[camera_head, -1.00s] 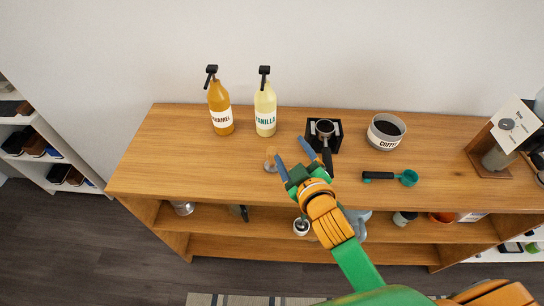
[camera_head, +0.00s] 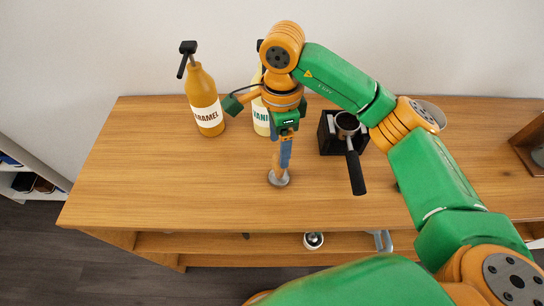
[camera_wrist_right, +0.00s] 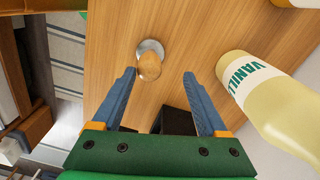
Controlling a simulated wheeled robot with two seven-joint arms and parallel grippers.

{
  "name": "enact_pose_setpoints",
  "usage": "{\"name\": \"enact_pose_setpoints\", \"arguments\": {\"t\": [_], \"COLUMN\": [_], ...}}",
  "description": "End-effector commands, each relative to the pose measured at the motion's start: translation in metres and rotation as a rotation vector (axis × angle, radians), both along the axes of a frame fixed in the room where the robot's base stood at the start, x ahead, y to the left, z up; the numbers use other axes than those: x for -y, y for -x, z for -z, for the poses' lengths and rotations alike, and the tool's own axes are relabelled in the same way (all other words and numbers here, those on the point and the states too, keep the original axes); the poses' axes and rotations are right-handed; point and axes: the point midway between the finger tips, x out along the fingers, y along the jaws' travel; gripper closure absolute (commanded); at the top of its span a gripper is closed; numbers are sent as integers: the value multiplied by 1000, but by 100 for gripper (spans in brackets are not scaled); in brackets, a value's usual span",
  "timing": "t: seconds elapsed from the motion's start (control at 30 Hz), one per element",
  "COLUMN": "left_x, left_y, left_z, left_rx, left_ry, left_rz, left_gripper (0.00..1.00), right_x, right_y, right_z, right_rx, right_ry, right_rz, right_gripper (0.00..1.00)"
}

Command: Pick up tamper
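The tamper (camera_head: 278,177) stands upright on the wooden counter, with a wooden handle and a round metal base. In the right wrist view the tamper (camera_wrist_right: 149,65) is beyond the fingertips, roughly between their lines and nearer the left finger. My right gripper (camera_head: 284,160) points down over the tamper, and in the head view its blue fingers overlap the handle. In the right wrist view my right gripper (camera_wrist_right: 158,75) is open, with nothing seen between its fingers. My left gripper is not in view.
The caramel bottle (camera_head: 205,100) stands left of my right arm. The vanilla bottle (camera_head: 261,118) is partly behind the arm and close to the gripper (camera_wrist_right: 275,105). A portafilter (camera_head: 352,150) rests on a black stand to the right. The counter's front left (camera_head: 150,185) is clear.

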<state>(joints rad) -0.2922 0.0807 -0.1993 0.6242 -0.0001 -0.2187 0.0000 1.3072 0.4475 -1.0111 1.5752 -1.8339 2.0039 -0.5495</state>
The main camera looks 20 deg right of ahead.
Motion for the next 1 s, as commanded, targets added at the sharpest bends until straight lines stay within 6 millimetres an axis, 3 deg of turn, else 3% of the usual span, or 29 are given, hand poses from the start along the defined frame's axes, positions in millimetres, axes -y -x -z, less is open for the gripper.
{"name": "enact_pose_setpoints", "arguments": {"t": [0.27, 0.4, 0.6, 0.67, 0.9, 1.0], "left_x": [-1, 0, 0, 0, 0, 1], "left_y": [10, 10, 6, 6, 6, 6], "left_z": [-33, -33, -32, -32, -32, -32], "left_rx": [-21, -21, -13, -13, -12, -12], "left_ry": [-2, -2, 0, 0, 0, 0], "left_rz": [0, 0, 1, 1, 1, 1], "left_gripper": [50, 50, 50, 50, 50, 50], "right_x": [-3, -3, -3, -3, -3, -3], "right_y": [3, 2, 2, 2, 2, 2], "right_z": [40, 63, 66, 66, 66, 65], "right_rx": [-9, -3, -1, -1, -1, -1], "right_ry": [1, -1, -2, -2, -2, -3], "right_rz": [-1, -1, -2, -2, -2, -2], "right_gripper": [25, 25, 25, 39, 100, 100]}}
